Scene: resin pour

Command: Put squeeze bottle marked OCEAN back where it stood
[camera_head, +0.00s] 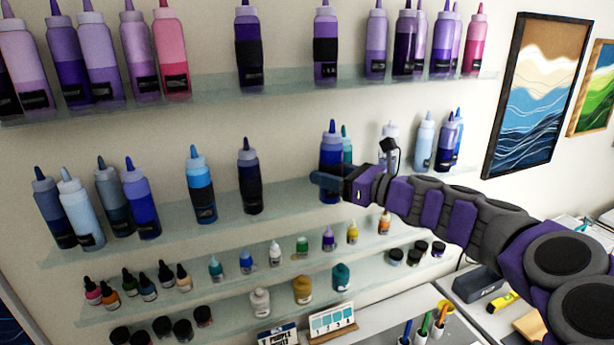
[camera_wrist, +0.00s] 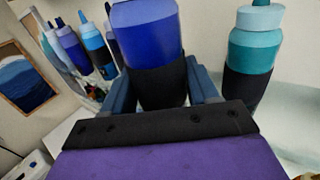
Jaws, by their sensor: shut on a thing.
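My gripper (camera_head: 328,181) reaches in from the right to the middle shelf (camera_head: 290,194) and is shut on a blue squeeze bottle (camera_head: 331,153). In the wrist view the bottle (camera_wrist: 150,38) stands between my two fingers (camera_wrist: 163,88), held around its dark lower band. Its body is blue and it looks upright in the head view. No OCEAN marking can be read, as the gripper covers the lower part. The bottle's base is at about shelf level; I cannot tell whether it rests on the shelf.
A teal bottle (camera_head: 347,150) stands close beside the held one, also in the wrist view (camera_wrist: 252,58). A dark navy bottle (camera_head: 249,180) stands to the left, with a clear shelf stretch between. Pale and blue bottles (camera_head: 424,143) stand to the right, partly behind my arm. Small bottles fill the shelf below.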

